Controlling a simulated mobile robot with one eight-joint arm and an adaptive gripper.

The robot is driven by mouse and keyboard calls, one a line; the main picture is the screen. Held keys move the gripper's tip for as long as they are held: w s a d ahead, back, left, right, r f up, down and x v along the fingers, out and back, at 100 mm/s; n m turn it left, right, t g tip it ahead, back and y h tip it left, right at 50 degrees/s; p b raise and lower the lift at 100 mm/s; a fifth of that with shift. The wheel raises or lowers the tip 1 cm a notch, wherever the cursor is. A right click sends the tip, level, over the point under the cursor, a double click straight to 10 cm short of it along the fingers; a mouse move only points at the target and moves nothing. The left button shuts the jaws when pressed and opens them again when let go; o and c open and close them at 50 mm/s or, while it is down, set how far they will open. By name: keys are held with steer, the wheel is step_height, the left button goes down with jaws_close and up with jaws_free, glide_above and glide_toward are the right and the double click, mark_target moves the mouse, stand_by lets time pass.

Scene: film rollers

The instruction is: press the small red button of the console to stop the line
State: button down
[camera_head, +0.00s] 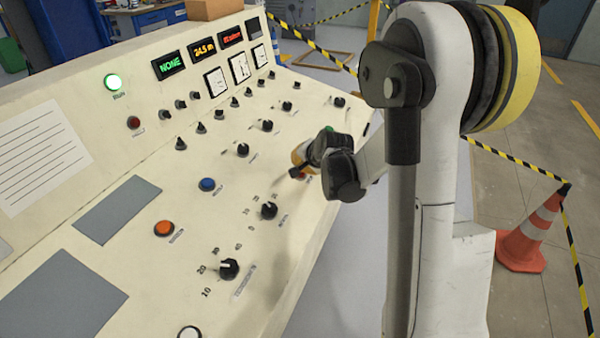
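The cream console (110,260) fills the left and middle of the view. A small dark red button or lamp (134,122) sits on its upright back panel, below the lit green lamp (113,82). My gripper (296,173) is over the right part of the sloping desk, far to the right of that red piece. A small red spot (300,176) shows on the desk right by its dark fingertip; whether they touch I cannot tell. The finger opening is not clear.
A large orange button (164,229), a blue button (207,184), a white button (190,332) and several black knobs (228,268) stand up from the desk. A traffic cone (530,235) and striped tape are on the floor at right.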

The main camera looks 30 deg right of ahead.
steer(key=shift+a+f+b, duration=0.1)
steer(key=shift+f+b, duration=0.35)
steer(key=shift+f, duration=0.05)
stand_by(0.4)
steer(key=shift+r, duration=0.1)
steer(key=shift+s+r+p, duration=0.1)
steer(key=shift+r+p, duration=0.55)
steer(key=shift+r, duration=0.15)
steer(key=shift+r, duration=0.15)
steer(key=r+p, duration=0.2)
steer(key=r, duration=0.1)
steer(key=s+d+r+p, duration=0.1)
steer(key=shift+r+p, duration=0.35)
stand_by(0.6)
